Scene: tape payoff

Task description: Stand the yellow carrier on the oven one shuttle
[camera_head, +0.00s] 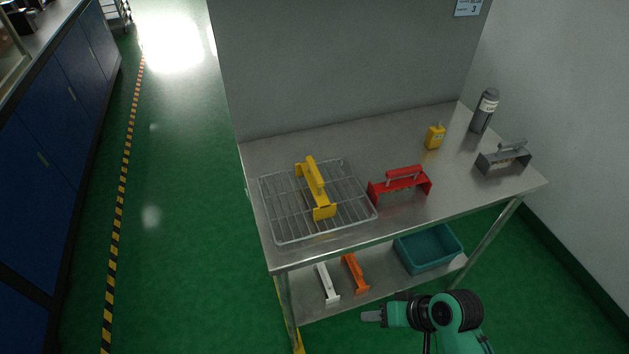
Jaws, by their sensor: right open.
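The yellow carrier (315,188) is a long bar with end plates. It rests on the wire rack (349,213) on the left part of the steel table. My right gripper (372,316) is low in front of the table, at the bottom of the view, well apart from the yellow carrier. It is open, and nothing shows between its fingers. My left gripper is out of view. I cannot make out anything marked as the oven one shuttle.
The steel table (380,137) also bears a red carrier (402,182), a grey carrier (504,158), a small yellow device (435,136) and a grey bottle (485,110). Its lower shelf holds white (327,284) and orange (355,273) carriers and a teal bin (428,250). Green floor lies clear leftward.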

